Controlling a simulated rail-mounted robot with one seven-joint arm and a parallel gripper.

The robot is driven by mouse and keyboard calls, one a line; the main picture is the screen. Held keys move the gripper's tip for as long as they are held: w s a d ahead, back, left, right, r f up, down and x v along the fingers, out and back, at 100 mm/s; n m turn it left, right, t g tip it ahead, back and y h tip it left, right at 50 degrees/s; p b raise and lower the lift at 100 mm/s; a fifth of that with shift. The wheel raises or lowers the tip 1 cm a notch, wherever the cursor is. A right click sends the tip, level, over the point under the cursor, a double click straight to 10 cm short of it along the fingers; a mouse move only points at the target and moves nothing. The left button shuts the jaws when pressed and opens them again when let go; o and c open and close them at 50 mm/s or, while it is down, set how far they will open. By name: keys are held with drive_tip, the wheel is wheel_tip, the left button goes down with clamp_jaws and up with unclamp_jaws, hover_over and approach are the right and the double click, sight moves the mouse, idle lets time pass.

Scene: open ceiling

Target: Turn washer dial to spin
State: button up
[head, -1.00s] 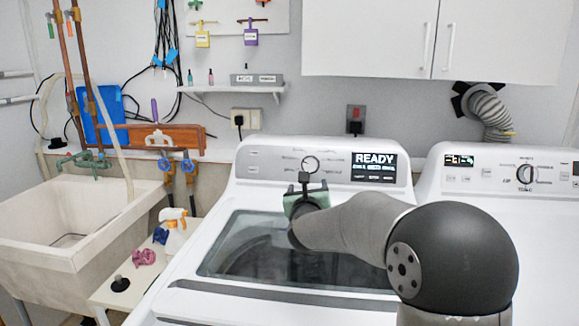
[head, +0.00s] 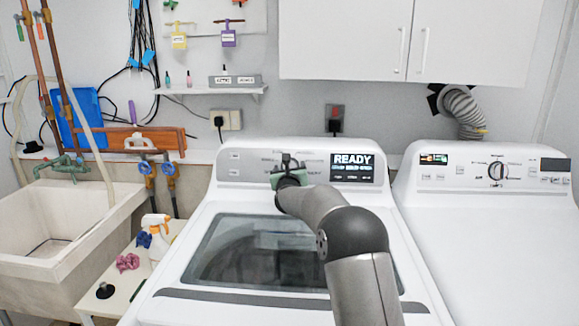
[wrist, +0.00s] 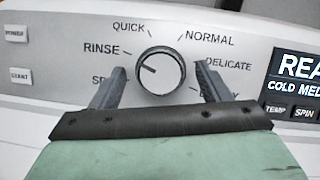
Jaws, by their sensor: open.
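The washer dial (wrist: 161,70) is a round silver knob with a dark ring on the washer's control panel (head: 236,160). Its dark mark points left, slightly upward, between RINSE and a partly hidden label starting "SP" at lower left. QUICK, NORMAL and DELICATE are readable around it; the lower right label is mostly covered. My gripper (wrist: 160,76) is open, with one finger on each side of the dial's lower half and a visible gap at each side. In the head view my gripper (head: 288,168) is at the panel and largely hides the dial.
The washer display (head: 353,167) right of the dial reads READY. Panel buttons (wrist: 18,76) are at the left. The glass lid (head: 225,250) lies below my arm. A dryer (head: 470,235) stands right; a sink (head: 60,215) and spray bottle (head: 158,235) are left.

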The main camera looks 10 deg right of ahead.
drive_tip(key=shift+w, duration=0.1)
drive_tip(key=c, duration=1)
drive_tip(key=shift+f+n+b, duration=0.2)
drive_tip(key=shift+n+b, duration=0.1)
drive_tip(key=shift+b, duration=0.4)
drive_tip(key=shift+d+r+n+g+y+b, duration=0.1)
drive_tip(key=shift+n+g+y+b, duration=0.15)
drive_tip(key=shift+n+y+b, duration=0.75)
drive_tip(key=shift+r+n+g+y+b, duration=0.1)
drive_tip(key=shift+n+g+y+b, duration=0.1)
drive_tip(key=shift+n+b, duration=1.65)
drive_tip(key=shift+d+r+n+g+y+b, duration=0.1)
drive_tip(key=shift+n+g+y+b, duration=0.35)
drive_tip(key=shift+n, duration=1.7)
drive_tip(key=shift+n+y, duration=0.3)
drive_tip(key=shift+y, duration=0.05)
